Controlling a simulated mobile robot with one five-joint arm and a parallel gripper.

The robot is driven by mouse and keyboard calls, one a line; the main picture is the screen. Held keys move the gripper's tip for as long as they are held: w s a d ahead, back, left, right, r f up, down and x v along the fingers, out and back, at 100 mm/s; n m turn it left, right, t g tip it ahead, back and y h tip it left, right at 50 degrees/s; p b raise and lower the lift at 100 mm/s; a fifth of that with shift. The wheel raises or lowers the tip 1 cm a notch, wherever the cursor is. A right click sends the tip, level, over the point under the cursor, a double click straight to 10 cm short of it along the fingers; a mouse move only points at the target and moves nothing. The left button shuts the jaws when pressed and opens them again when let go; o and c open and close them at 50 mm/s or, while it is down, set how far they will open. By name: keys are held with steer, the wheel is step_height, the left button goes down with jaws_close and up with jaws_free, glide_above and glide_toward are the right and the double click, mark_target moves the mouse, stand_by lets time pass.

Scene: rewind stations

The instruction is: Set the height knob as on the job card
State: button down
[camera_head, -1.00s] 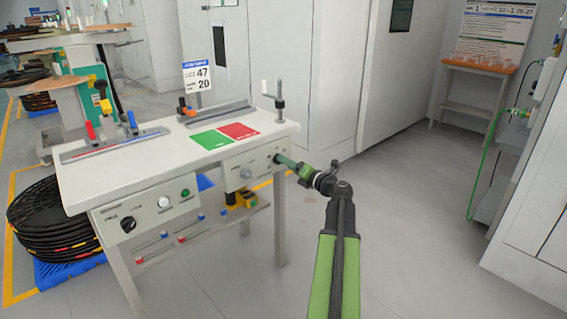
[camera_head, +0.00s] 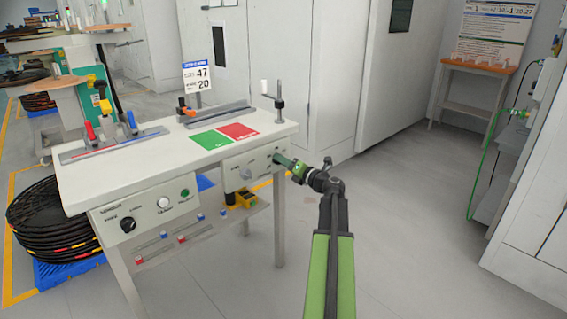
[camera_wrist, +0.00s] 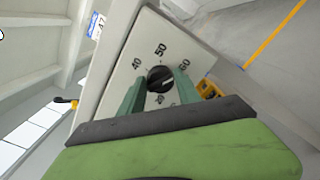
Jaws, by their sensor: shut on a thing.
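The height knob (camera_wrist: 160,79) is a round black dial on a pale panel (camera_wrist: 140,50) marked 40, 50 and 60, with another number partly hidden below. A pale mark on the knob points roughly right, but its exact reading is unclear. My gripper (camera_wrist: 159,90) has one teal finger on each side of the knob and is shut on it. In the head view my gripper (camera_head: 278,159) meets the right front panel of the white table (camera_head: 150,165), hiding the knob. The job card (camera_head: 197,76) stands at the table's back and shows 47 and 20.
Green (camera_head: 210,140) and red (camera_head: 239,131) pads lie on the tabletop. Another black knob (camera_head: 128,224) and two buttons sit on the left front panel. A post (camera_head: 279,103) rises at the right rear corner. Floor to the right is open.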

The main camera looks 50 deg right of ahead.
steer(key=shift+n, duration=0.4)
steer(key=m, duration=2.5)
steer(key=shift+f, duration=0.2)
stand_by(1.8)
stand_by(0.4)
